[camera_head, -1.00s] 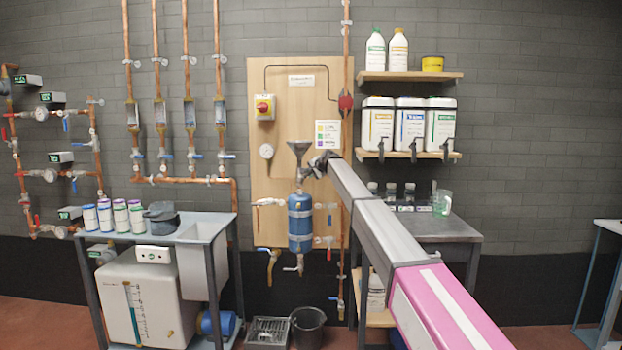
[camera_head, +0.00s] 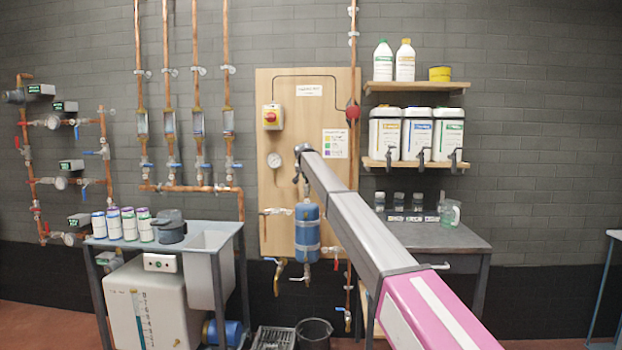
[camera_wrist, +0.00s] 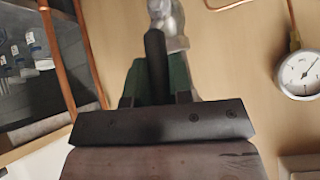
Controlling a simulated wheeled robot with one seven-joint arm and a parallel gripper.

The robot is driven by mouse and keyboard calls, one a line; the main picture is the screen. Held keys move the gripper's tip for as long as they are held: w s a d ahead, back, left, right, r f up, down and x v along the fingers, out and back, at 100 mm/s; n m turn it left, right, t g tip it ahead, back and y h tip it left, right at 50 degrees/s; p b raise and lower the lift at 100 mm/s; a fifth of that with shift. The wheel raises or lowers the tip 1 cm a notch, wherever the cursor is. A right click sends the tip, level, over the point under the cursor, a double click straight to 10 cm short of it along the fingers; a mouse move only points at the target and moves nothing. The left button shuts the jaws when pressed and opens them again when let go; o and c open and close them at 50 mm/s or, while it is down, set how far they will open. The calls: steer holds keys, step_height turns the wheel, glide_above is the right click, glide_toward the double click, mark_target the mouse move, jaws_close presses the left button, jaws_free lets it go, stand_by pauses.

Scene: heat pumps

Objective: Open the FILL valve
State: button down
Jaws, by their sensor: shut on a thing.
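The blue vessel (camera_head: 307,232) hangs upright on the wooden board (camera_head: 285,95), with pipework above and below it. My gripper (camera_wrist: 157,78) is shut on a dark valve lever (camera_wrist: 155,50). The lever runs up between the two green-padded fingers to a silvery valve body (camera_wrist: 172,22), close to the board. In the head view my gripper (camera_head: 301,172) is just above the vessel and my arm hides much of this spot. The funnel is not visible now. No FILL label is readable, and the valve's open or closed state cannot be told.
A pressure gauge (camera_wrist: 299,74) is right of the gripper in the wrist view. A pipe valve (camera_head: 275,212) sits left of the vessel. A bucket (camera_head: 313,332) stands below; a bench (camera_head: 430,235) is right.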

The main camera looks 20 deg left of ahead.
steer(key=shift+s+a+n+h, duration=0.1)
steer(key=shift+a+n+h, duration=0.2)
steer(key=shift+a+h, duration=0.2)
stand_by(0.3)
steer(key=c, duration=1)
jaws_free()
steer(key=shift+c, duration=0.2)
steer(key=shift+s, duration=0.1)
steer(key=v, duration=1)
steer(key=shift+s, duration=0.4)
steer(key=shift+a+r, duration=0.1)
